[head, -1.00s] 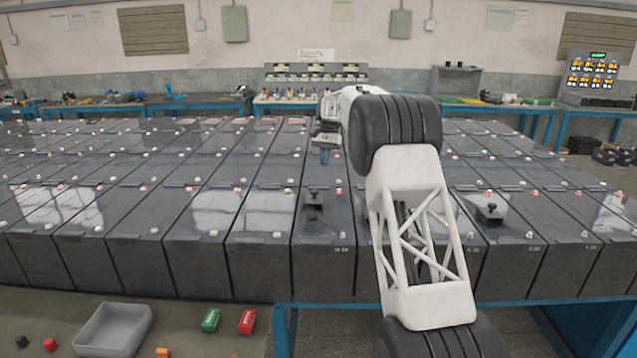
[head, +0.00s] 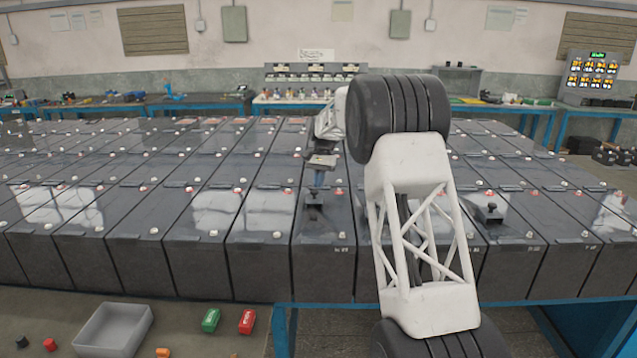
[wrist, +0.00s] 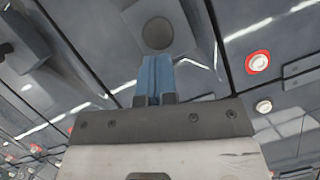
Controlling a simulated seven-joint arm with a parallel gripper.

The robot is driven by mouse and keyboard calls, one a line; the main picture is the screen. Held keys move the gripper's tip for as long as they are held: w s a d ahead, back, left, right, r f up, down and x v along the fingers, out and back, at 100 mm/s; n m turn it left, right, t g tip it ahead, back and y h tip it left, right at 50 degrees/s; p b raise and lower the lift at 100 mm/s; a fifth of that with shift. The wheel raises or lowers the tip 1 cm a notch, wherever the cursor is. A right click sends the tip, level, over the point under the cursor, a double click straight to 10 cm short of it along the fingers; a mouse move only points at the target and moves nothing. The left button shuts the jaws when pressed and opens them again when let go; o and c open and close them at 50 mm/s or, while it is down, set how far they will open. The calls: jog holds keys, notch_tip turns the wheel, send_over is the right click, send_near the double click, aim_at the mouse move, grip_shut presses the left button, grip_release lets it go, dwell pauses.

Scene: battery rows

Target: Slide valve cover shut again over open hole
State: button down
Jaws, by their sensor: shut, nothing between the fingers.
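A dark valve cover with a raised knob (head: 315,199) sits on top of a battery in the middle of the front row. In the wrist view its round dark knob top (wrist: 158,33) lies just ahead of the fingertips. My gripper (head: 318,185) has blue fingers, shut with nothing between them. The fingertips are right behind the knob in the head view; I cannot tell whether they touch it. The fingers also show in the wrist view (wrist: 155,72). I cannot make out an open hole in either view.
A similar knobbed cover (head: 491,212) sits on a battery to the right. Several rows of dark batteries with small red and white caps fill the bench.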

aim_at(322, 201)
jog(key=shift+s, duration=0.15)
jog(key=shift+s+f, duration=0.1)
jog(key=shift+s, duration=4.4)
jog(key=shift+w, duration=0.1)
jog(key=shift+w+d, duration=0.25)
jog(key=shift+w, duration=0.45)
jog(key=w, duration=0.2)
jog(key=r, duration=0.1)
jog(key=shift+w+d, duration=0.35)
jog(key=shift+w, duration=0.05)
jog(key=v, duration=0.9)
jog(key=shift+s+r, duration=0.1)
jog(key=shift+w+a, duration=0.25)
jog(key=shift+w, duration=0.9)
